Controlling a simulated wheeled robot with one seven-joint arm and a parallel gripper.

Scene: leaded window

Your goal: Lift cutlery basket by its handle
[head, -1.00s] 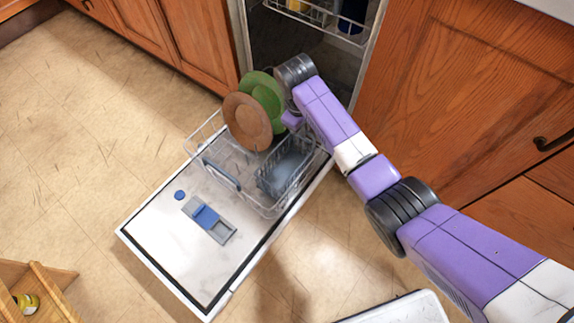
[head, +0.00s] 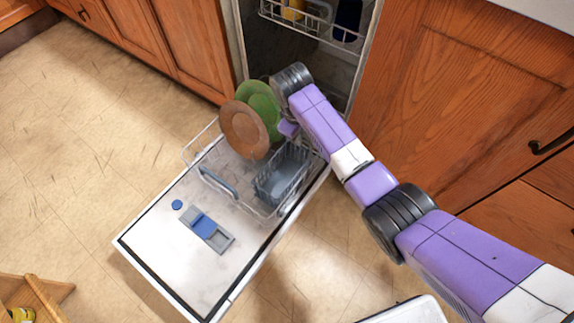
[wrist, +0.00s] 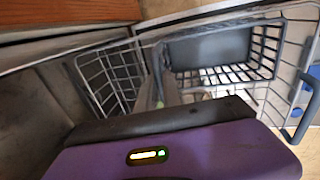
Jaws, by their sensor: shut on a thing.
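The grey-blue cutlery basket (head: 282,178) has lattice sides and sits in the wire rack on the lowered dishwasher door. In the head view my gripper (head: 289,130) reaches down beside its far end, with its fingertips hidden. In the wrist view the fingers (wrist: 167,88) are together at the near edge of the basket (wrist: 222,50). They are shut on its handle, though the handle is mostly hidden. The basket looks level and within the rack; I cannot tell whether it is clear of the rack floor.
The wire rack (head: 222,183) surrounds the basket. A brown plate (head: 243,130) and green plates (head: 262,100) stand upright close to my gripper. The upper rack (head: 310,20) holds several items above. Wooden cabinets (head: 470,90) stand to the right. The front of the door (head: 165,250) is mostly bare.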

